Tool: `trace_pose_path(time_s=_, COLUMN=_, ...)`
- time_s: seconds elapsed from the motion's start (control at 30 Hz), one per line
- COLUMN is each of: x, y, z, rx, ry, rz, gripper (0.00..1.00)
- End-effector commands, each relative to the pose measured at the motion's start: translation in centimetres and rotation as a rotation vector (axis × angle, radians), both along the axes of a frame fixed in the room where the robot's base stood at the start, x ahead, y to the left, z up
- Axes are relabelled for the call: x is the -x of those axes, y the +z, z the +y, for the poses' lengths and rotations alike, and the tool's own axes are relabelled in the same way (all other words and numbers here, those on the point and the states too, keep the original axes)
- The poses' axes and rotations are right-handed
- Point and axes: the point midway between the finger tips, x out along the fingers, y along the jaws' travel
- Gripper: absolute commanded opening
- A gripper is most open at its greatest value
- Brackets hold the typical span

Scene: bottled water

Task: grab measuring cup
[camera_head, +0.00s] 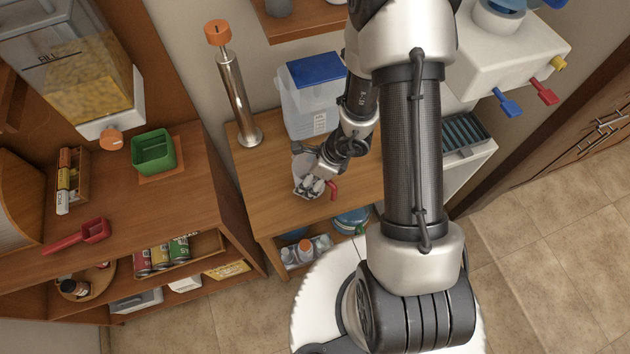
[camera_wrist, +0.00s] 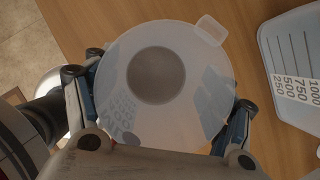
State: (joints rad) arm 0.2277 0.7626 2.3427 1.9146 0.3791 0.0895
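A translucent cup (camera_wrist: 165,40) with a small tab on its rim fills the middle of the wrist view, its round bottom dark. I take it as the measuring cup. My gripper (camera_wrist: 160,105) has one finger on each side of it, and the finger pads show dimly through its wall. I cannot tell whether they press on it. In the head view the clear cup (camera_head: 302,162) is partly hidden by my gripper (camera_head: 312,187), low over the wooden counter (camera_head: 273,200).
A clear container (camera_head: 300,112) with a blue lid stands behind the cup; its 250-to-1000 scale (camera_wrist: 298,85) shows in the wrist view. A metal cylinder (camera_head: 238,100) with an orange top stands left. A red handle-like part (camera_head: 333,190) is beside my gripper. The counter's left front is clear.

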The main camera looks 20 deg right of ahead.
Motion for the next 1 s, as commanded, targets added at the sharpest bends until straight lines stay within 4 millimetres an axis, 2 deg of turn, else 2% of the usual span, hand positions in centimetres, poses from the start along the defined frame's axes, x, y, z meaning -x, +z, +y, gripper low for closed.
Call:
trace_pose_path(time_s=0.07, x=0.0, y=0.0, z=0.0, rx=0.000, ry=0.000, rz=0.000, gripper=0.67)
trace_pose_path(time_s=0.4, x=0.0, y=0.0, z=0.0, rx=0.000, ry=0.000, rz=0.000, gripper=0.44)
trace_pose_path(time_s=0.77, x=0.0, y=0.7, z=0.0, rx=0.000, ry=-0.001, rz=0.000, gripper=0.44)
trace_pose_path(time_s=0.87, x=0.0, y=1.7, z=0.0, rx=0.000, ry=0.001, rz=-0.002, gripper=0.44)
trace_pose_path(time_s=1.0, x=-0.1, y=4.5, z=0.0, rx=0.001, ry=0.002, rz=-0.004, gripper=0.44)
